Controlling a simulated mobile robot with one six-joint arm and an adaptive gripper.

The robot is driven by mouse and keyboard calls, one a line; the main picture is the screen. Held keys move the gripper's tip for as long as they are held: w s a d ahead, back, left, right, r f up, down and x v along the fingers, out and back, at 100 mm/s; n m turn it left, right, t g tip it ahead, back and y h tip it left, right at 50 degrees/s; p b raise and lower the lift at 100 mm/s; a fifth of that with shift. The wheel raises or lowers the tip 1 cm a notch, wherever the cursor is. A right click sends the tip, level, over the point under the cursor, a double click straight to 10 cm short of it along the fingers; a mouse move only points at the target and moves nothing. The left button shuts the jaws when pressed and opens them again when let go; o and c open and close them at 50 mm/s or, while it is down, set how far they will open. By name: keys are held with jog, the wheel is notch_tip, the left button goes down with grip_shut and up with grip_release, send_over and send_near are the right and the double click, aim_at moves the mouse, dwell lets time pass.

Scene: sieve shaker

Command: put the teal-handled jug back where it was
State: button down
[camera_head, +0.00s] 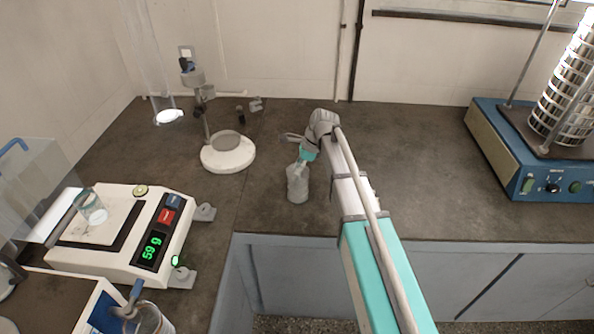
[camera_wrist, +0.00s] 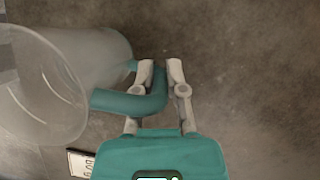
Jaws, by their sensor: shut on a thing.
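The jug (camera_head: 297,187) is clear and greyish, near the front edge of the dark counter, in the middle of the head view. In the wrist view its round body and open mouth (camera_wrist: 55,85) fill the left side. Its teal handle (camera_wrist: 125,103) reaches between the fingers of my gripper (camera_wrist: 160,72), which is shut on it. In the head view my gripper (camera_head: 301,163) is at the top of the jug and partly covers it. I cannot tell whether the jug's base touches the counter.
A balance (camera_head: 120,235) with a beaker (camera_head: 91,208) on it stands at the left. A white round-based stand (camera_head: 228,155) is behind left. A blue sieve shaker (camera_head: 545,165) stands at the right. The counter (camera_head: 430,160) between my arm and the shaker is clear.

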jog(key=shift+f, duration=0.1)
jog(key=c, duration=0.7)
grip_release()
jog(key=p+v, duration=1.1)
jog(key=v, duration=0.1)
dwell(0.4)
dwell(0.6)
jog(key=s+d+n+h, duration=0.2)
jog(key=s+d+n, duration=0.5)
jog(key=s, duration=0.3)
jog(key=s+d+f+n+t+h, duration=0.1)
jog(key=s+d+n+h, duration=0.1)
jog(key=s+d+n, duration=0.5)
jog(key=shift+s+f+n+h, duration=0.3)
jog(key=shift+s+n, duration=0.6)
jog(key=shift+s, duration=1.25)
